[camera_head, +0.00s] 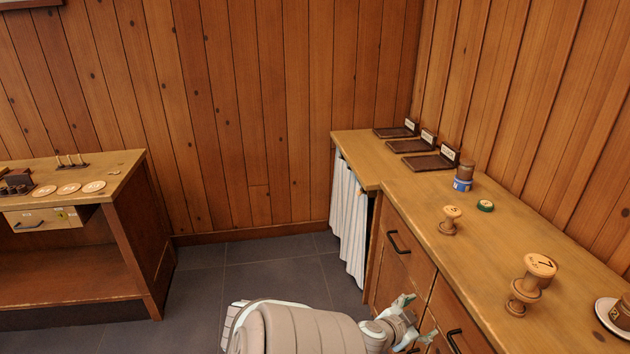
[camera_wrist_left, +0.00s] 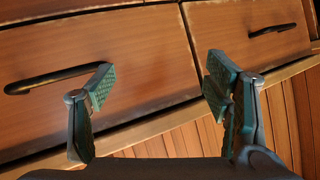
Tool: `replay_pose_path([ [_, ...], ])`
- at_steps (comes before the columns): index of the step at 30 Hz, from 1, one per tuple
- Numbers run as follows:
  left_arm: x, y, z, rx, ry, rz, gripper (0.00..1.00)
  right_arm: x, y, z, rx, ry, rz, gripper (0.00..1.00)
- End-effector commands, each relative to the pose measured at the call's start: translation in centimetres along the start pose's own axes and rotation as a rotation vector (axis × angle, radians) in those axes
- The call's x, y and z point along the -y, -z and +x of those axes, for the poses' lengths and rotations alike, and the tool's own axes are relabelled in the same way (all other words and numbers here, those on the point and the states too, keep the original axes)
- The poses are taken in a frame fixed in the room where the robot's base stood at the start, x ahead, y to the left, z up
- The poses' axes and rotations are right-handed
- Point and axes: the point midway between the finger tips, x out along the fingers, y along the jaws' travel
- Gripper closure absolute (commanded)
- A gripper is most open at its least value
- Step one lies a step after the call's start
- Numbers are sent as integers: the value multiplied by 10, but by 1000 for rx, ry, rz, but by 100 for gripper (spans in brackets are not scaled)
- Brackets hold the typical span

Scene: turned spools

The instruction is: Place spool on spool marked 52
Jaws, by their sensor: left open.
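A small wooden spool (camera_head: 448,222) stands on the right-hand wooden counter; the mark on its top is too small to read. I cannot read 52 on any spool. My left gripper (camera_head: 420,318) is open and empty, below the counter top in front of the drawers. In the left wrist view its spread fingers (camera_wrist_left: 162,82) face the drawer fronts, with nothing between them.
The counter (camera_head: 430,196) also holds dark trays with label cards (camera_head: 424,162), a blue-banded tin (camera_head: 463,184), a green-rimmed disc (camera_head: 485,206) and a saucer (camera_head: 606,322). Drawer handles (camera_head: 398,244) jut out. A bench (camera_head: 120,178) stands at left, with open floor between.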

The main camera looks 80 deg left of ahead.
Motion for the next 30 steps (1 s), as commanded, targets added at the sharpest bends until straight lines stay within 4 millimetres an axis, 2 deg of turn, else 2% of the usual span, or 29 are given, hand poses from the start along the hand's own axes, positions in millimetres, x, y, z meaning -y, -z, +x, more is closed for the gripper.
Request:
replay_pose_path([
  [1,-5,-76,1,154,11,24,29,0,0,0,0,0,0,60],
  [2,-12,-121,-4,247,3,47,29,0,0,0,0,0,0,60],
  [3,-27,-179,-17,364,-22,76,29,0,0,0,0,0,0,60],
  [5,-58,-256,-47,523,-81,113,29,0,0,0,0,0,0,60],
  [6,-82,-300,-71,613,-130,133,29,0,0,0,0,0,0,60],
  [9,-139,-374,-134,777,-253,172,29,1,0,0,0,1,0,60],
  [10,-153,-388,-150,809,-284,181,29,1,0,0,1,1,0,60],
  [13,-183,-416,-187,877,-357,203,29,1,0,0,1,1,0,60],
  [15,-191,-422,-198,895,-378,210,29,1,0,0,1,1,0,60],
  [17,-193,-424,-201,898,-383,214,29,1,0,0,1,1,0,60],
  [23,-191,-421,-201,898,-382,215,29,1,0,-3,0,2,1,60],
  [27,-181,-392,-217,897,-381,215,29,0,4,-37,0,4,2,60],
  [30,-181,-390,-217,897,-381,216,29,0,4,-38,0,4,2,60],
])
